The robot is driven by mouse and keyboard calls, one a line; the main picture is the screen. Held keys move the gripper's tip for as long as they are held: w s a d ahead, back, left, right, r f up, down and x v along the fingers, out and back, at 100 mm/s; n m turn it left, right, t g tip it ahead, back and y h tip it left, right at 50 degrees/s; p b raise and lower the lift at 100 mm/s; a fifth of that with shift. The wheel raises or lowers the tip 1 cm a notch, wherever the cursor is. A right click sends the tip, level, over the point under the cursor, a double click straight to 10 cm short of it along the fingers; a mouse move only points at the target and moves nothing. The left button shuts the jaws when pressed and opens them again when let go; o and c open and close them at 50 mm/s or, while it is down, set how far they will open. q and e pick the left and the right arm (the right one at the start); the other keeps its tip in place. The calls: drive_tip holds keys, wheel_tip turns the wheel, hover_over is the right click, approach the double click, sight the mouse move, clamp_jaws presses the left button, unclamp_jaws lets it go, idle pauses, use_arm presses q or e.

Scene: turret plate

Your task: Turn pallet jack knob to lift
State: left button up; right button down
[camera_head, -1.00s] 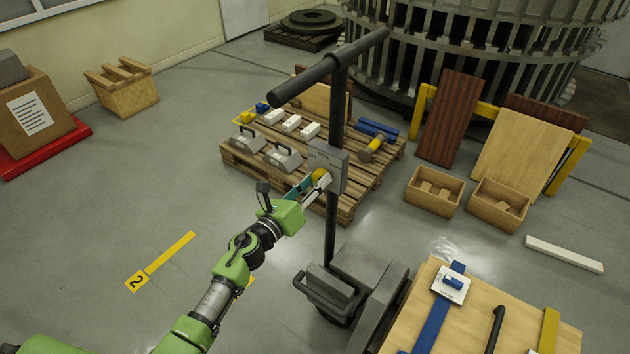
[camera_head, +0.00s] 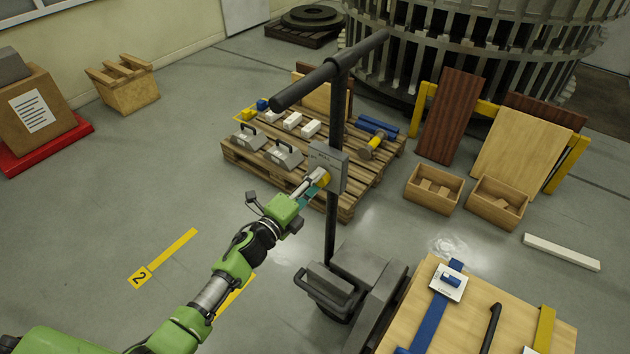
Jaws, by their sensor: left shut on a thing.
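The pallet jack's dark T-handle (camera_head: 325,75) stands upright near the middle, with a grey control box (camera_head: 328,165) on its post. The box's lettering is too small to read. The jack's dark base (camera_head: 355,285) is on the floor below. My right gripper is not in view.
A wooden pallet (camera_head: 260,170) with grey weights, white blocks and a yellow-and-blue roller stands behind the jack. A wooden table (camera_head: 480,325) is at the lower right. Two open wooden boxes (camera_head: 433,190) are on the right.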

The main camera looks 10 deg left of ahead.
use_arm(q)
drive_tip(key=n+p, duration=0.1)
drive_tip(key=n, duration=0.4)
drive_tip(key=shift+f+n, duration=0.1)
drive_tip(key=shift+n, duration=0.6)
drive_tip(key=o, duration=1.1)
drive_tip(key=v, duration=1.2)
drive_tip(key=shift+a, duration=0.15)
